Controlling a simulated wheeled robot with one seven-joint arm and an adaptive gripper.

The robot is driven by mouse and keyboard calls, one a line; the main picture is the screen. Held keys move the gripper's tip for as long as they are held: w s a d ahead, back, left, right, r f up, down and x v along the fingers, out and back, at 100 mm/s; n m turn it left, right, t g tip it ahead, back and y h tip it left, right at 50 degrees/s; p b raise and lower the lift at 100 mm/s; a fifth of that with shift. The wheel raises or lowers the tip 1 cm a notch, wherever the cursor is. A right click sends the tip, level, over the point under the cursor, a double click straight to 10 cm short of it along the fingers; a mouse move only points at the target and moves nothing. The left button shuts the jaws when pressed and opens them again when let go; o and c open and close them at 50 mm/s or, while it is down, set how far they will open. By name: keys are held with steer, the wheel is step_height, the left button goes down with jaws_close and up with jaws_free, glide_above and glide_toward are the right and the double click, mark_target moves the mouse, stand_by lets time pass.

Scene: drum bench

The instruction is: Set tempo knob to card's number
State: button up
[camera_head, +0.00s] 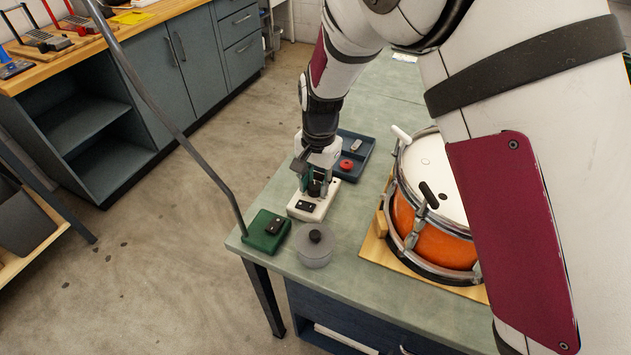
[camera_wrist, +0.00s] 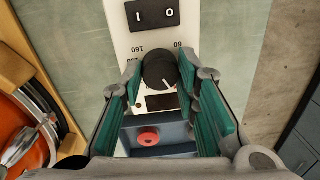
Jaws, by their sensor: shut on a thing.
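A white box (camera_head: 313,204) stands near the table's front left corner. In the wrist view the white box (camera_wrist: 122,40) has a rocker switch marked I and O, the figures 160 and 60, and a small dark window. Its round black tempo knob (camera_wrist: 158,69) has a pale pointer mark towards the lower right of the picture. My gripper (camera_wrist: 160,74) is shut on the knob, one green-padded finger on each side; it also shows in the head view (camera_head: 318,184). A small pale card-like piece (camera_head: 405,57) lies at the table's far end; I cannot read it.
A green box (camera_head: 264,231) with a black switch and a grey lidded pot (camera_head: 314,248) stand close by in front. A blue tray (camera_head: 367,157) with a red round piece (camera_head: 346,165) lies behind. An orange drum (camera_head: 430,236) on a wooden board is to the right.

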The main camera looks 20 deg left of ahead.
mark_target(318, 184)
steer(key=n+b, duration=0.1)
steer(key=n, duration=0.4)
steer(key=shift+w+n+b, duration=0.1)
steer(key=shift+n+b, duration=0.2)
steer(key=shift+b, duration=0.1)
steer(key=n+b, duration=0.1)
steer(key=n, duration=0.3)
steer(key=shift+n+g, duration=0.3)
steer(key=shift+b, duration=0.3)
steer(key=o, duration=1.2)
steer(key=shift+c, duration=0.2)
step_height(318, 184, up, 12)
steer(key=shift+w+d, duration=0.15)
steer(key=shift+d, duration=0.05)
